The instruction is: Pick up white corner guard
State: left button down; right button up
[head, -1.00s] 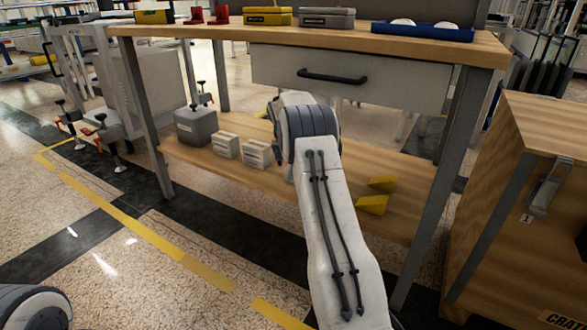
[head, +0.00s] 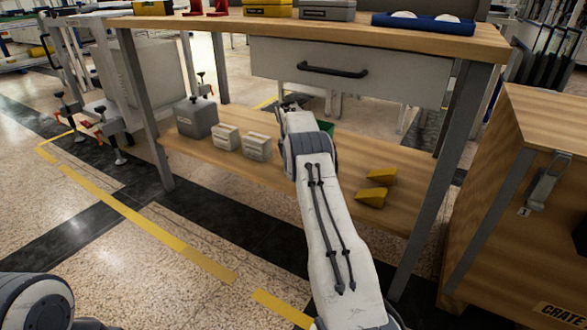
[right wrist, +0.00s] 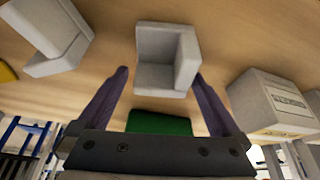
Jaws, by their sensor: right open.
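In the right wrist view a white corner guard (right wrist: 165,58) lies on the wooden shelf, its open, L-shaped walls showing. My right gripper (right wrist: 160,73) is open and empty, with its two dark fingers pointing at this guard, one fingertip near each side. I cannot tell how far the tips are from it. A second white corner guard (right wrist: 52,38) lies to the left in that view. In the head view my right arm reaches over the lower shelf and hides both white guards and the gripper's fingers. My left gripper is not in view.
On the lower shelf (head: 235,170) stand a grey block (head: 197,118), two white boxes (head: 257,147) and two yellow wedges (head: 372,197). A green item (head: 326,127) shows beside my arm. The bench top and drawer (head: 345,85) are above. A wooden crate (head: 520,190) stands at right.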

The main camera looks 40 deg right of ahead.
jog(key=c, duration=1.2)
jog(key=shift+c, duration=0.2)
jog(key=shift+r, duration=0.1)
